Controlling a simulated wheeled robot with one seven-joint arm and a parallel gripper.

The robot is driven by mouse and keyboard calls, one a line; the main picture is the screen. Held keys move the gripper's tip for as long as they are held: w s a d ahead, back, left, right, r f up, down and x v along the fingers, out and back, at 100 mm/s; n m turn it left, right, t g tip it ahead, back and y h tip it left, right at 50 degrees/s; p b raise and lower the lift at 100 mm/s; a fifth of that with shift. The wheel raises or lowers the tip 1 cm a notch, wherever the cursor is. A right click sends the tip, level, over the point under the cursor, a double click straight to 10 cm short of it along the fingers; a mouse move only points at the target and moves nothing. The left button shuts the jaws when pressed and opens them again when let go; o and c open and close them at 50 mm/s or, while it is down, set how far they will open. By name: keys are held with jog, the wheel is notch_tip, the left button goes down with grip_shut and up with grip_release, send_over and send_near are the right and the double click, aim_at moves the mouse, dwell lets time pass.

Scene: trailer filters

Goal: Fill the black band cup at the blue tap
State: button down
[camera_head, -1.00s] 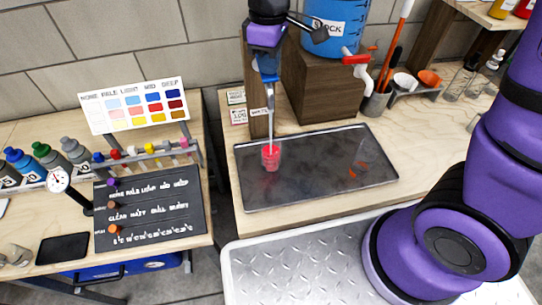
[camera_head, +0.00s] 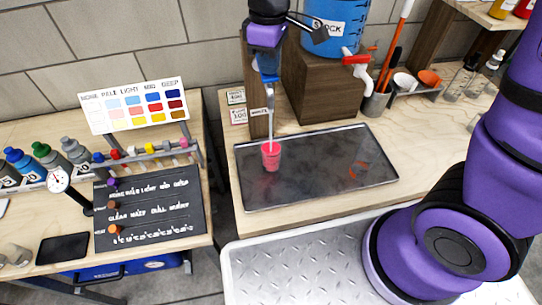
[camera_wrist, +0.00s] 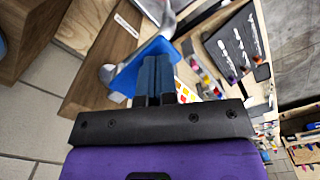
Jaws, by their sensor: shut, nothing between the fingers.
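A clear cup with pink-red liquid (camera_head: 271,156) stands upright on the left part of the dark tray (camera_head: 320,190), below the blue tap (camera_head: 267,66). A thin pale stream runs from the tap's spout into it. The liquid reaches near the rim. I cannot make out a black band on it. My gripper (camera_head: 266,52) is at the tap, above the cup. In the wrist view its dark fingers (camera_wrist: 154,78) are shut with nothing between them, close against the blue tap lever (camera_wrist: 135,72); contact is hard to tell.
A blue tank (camera_head: 335,28) with a red-handled tap (camera_head: 355,60) sits on a wooden block. A colour chart (camera_head: 135,105) and bottles stand on the left table. The tray's middle is clear.

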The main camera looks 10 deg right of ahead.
notch_tip(320, 180, up, 8)
jog(key=shift+r, duration=0.25)
dwell(0.8)
dwell(0.3)
jog(key=s+d+r+m+t, duration=0.2)
jog(key=s+d+m, duration=0.4)
jog(key=s+d, duration=0.3)
jog(key=s+d+r+m+t, duration=0.3)
jog(key=s+d+r+m, duration=0.2)
jog(key=s+d, duration=0.5)
jog(key=shift+d+m, duration=0.2)
jog(key=shift+m, duration=0.3)
